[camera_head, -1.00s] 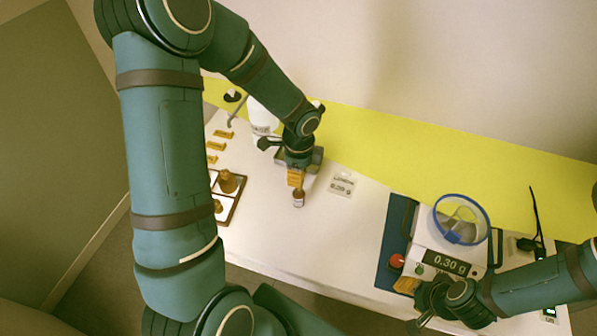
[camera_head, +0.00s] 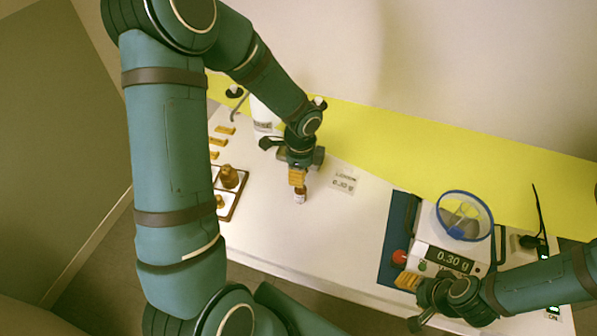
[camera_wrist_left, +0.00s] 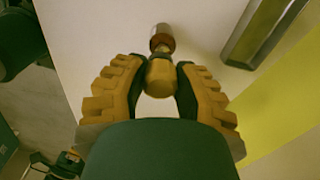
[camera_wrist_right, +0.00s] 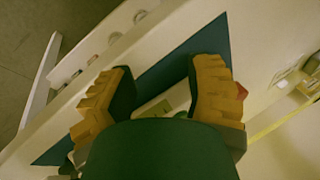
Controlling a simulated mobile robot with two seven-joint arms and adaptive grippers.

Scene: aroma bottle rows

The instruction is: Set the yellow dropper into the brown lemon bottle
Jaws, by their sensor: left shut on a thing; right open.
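The brown lemon bottle (camera_head: 300,196), with a pale label, stands upright on the white table in the head view. It also shows at the top of the left wrist view (camera_wrist_left: 161,35). My left gripper (camera_head: 297,178) points down right above it. It is shut on the yellow dropper, whose rounded bulb (camera_wrist_left: 160,73) shows between the fingers in the left wrist view. The dropper lines up with the bottle's mouth; I cannot tell how deep it sits. My right gripper (camera_wrist_right: 163,85) is open and empty, low at the right near the scale.
A tray (camera_head: 238,198) with amber items is at left. The table's front middle is clear.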

